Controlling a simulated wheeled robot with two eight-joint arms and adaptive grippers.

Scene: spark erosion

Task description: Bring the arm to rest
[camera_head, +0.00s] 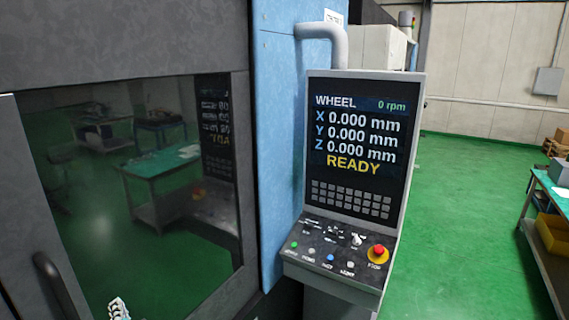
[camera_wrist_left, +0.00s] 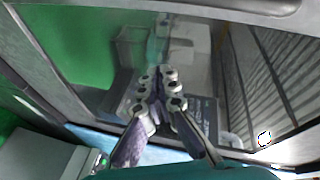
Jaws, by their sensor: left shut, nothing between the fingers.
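My left gripper (camera_head: 118,309) shows only as a small pale fingertip part at the bottom edge of the head view, in front of the machine's dark door window. In the left wrist view its two fingers (camera_wrist_left: 160,85) come together in the middle, shut with nothing between them. Behind them is a glossy, reflecting window pane (camera_wrist_left: 95,55). The rest of my left arm is out of the head view. My right gripper is in neither view.
The machine door (camera_head: 130,190) with a dark handle (camera_head: 58,285) fills the left. A control panel (camera_head: 350,150) reads READY, with a red stop button (camera_head: 377,252) below. A workbench (camera_head: 545,215) stands at the right edge. Green floor (camera_head: 465,190) lies open between panel and bench.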

